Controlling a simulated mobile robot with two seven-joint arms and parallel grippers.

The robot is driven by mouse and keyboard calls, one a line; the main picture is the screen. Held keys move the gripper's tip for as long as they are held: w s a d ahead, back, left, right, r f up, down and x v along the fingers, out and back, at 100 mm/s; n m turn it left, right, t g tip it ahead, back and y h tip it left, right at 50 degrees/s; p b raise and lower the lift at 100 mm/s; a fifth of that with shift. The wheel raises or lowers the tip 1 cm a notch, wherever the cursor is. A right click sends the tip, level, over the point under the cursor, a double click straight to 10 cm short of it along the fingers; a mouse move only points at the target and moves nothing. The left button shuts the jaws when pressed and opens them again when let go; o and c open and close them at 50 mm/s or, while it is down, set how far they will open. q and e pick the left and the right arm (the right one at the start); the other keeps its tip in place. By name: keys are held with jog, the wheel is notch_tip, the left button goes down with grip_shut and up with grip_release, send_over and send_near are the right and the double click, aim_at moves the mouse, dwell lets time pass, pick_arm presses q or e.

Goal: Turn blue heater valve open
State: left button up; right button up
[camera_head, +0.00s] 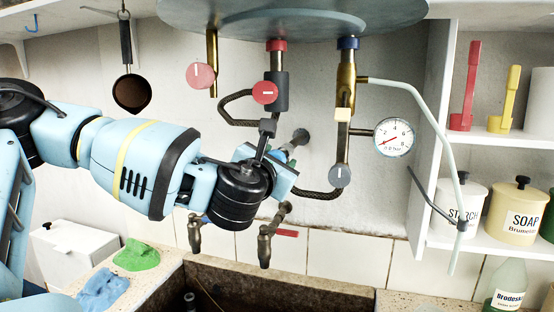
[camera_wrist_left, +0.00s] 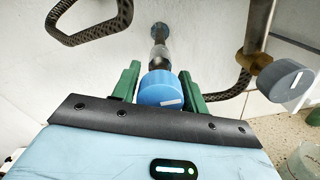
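The blue heater valve (camera_wrist_left: 160,88) is a round blue knob with a short white mark near its lower edge, seen in the left wrist view. Behind it a metal stem runs to the wall. My left gripper (camera_wrist_left: 161,72) has its green fingers on both sides of the knob. They stand very close to it; I cannot tell whether they press on it. My right gripper is not in view.
A red knob (camera_head: 265,92), another red knob (camera_head: 200,75) and a grey knob (camera_head: 340,176) sit on pipes nearby. A pressure gauge (camera_head: 394,138) and a pale hose are at right. Braided hoses pass close to the gripper. Brass taps (camera_head: 265,243) hang above the stone trough (camera_head: 225,275).

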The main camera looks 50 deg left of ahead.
pick_arm(q)
jog(key=c, duration=0.6)
